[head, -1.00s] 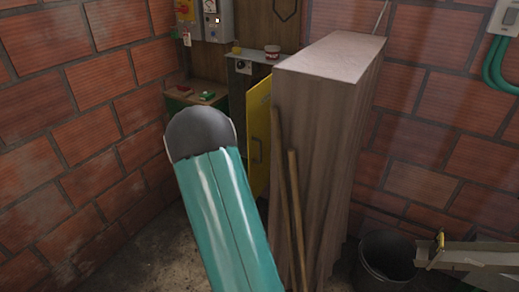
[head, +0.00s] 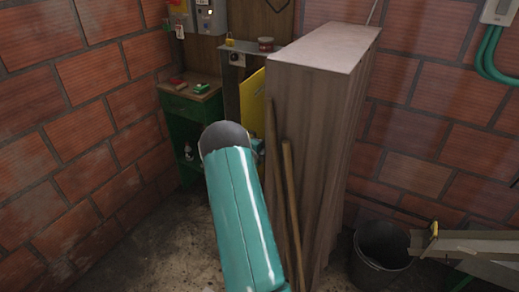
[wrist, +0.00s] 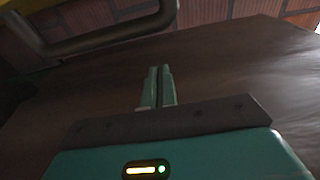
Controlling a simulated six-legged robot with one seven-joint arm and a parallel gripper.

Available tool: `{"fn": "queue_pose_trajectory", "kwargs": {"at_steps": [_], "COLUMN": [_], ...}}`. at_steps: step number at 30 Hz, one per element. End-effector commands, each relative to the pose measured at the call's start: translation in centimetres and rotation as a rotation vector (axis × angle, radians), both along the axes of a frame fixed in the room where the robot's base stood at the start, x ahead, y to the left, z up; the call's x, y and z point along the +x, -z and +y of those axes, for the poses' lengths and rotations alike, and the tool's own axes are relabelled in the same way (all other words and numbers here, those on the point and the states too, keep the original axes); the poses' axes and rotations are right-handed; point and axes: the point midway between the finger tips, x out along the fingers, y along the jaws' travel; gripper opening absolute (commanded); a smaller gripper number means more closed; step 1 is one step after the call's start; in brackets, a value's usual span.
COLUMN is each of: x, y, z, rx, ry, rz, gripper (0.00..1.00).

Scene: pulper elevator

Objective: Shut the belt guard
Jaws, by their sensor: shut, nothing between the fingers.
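The yellow belt guard (head: 252,100) stands swung open, edge towards me, beside the tall wooden panelling in the head view. My teal arm hides its lower part. In the wrist view a sliver of yellow (wrist: 35,6) shows at the top left, with a dark bar-shaped handle (wrist: 110,38) below it. My gripper (wrist: 160,70) is shut and empty, its fingertips just below the handle in the picture and apart from it. In the head view my gripper is mostly hidden behind my arm.
The tall wooden casing (head: 325,110) fills the right of the guard, with wooden poles (head: 289,200) leaning on it. A green cabinet (head: 180,125) stands at the back left. A black bucket (head: 382,255) is at the lower right. Concrete floor (head: 165,245) is clear at left.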

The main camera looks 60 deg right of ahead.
Motion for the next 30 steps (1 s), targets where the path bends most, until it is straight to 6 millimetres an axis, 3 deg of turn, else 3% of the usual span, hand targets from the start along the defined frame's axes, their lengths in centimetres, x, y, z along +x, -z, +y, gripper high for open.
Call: {"fn": "queue_pose_trajectory", "kwargs": {"at_steps": [1, 7, 30], "x": [1.4, 3.4, 4.7], "y": [0.1, 0.1, 0.1], "z": [0.8, 1.5, 2.5], "rx": [0.002, 0.002, 0.002], "ry": [-0.008, -0.005, 0.006], "rz": [-0.003, -0.002, -0.002], "gripper": [0.0, 0.0, 0.0]}}
